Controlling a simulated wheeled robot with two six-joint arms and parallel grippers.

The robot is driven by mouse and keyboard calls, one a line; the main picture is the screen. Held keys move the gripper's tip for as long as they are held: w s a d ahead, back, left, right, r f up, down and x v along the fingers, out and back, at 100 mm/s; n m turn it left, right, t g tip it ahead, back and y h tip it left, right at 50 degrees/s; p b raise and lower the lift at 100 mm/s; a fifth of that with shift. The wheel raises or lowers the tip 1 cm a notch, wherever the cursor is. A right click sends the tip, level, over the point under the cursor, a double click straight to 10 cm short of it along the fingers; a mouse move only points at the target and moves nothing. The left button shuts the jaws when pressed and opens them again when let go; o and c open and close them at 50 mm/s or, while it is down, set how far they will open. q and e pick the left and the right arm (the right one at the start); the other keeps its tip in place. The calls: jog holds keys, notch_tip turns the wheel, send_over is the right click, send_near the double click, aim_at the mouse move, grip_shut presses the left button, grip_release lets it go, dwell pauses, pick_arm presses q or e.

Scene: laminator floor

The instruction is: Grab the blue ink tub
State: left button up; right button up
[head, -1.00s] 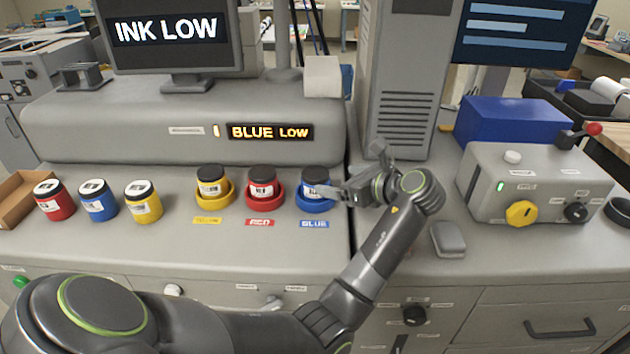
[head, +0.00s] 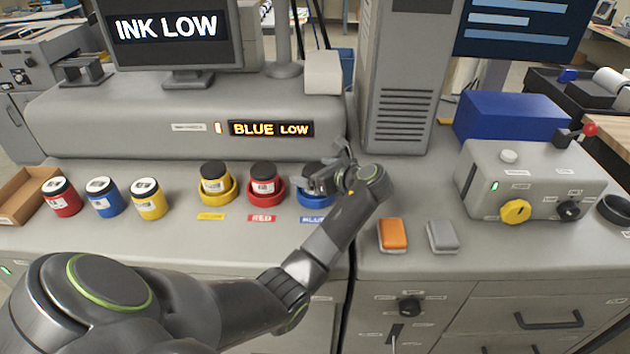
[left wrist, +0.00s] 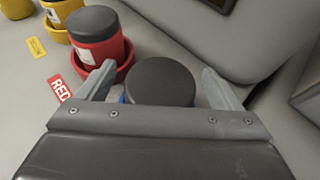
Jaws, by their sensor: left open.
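A blue ink tub with a dark lid (head: 312,168) sits in the blue ring holder (head: 315,201), above the blue label, partly hidden by my gripper. My left gripper (head: 318,184) is open at this tub. In the left wrist view the dark lid (left wrist: 160,80) lies between the two spread fingers (left wrist: 161,88). I cannot tell whether either finger touches the tub. A second blue tub (head: 103,198) stands loose on the counter at the left, between a red tub (head: 62,197) and a yellow tub (head: 148,199). My right gripper is not in view.
A red tub (head: 263,178) and a yellow tub (head: 215,178) stand in holders left of the blue one. The machine housing (head: 110,125) rises behind. An orange block (head: 393,235) and a grey block (head: 442,235) lie at the right. The counter front is clear.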

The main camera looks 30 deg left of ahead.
pick_arm(q)
jog(key=shift+d, duration=0.15)
jog(key=shift+c, duration=1)
jog(key=c, duration=0.9)
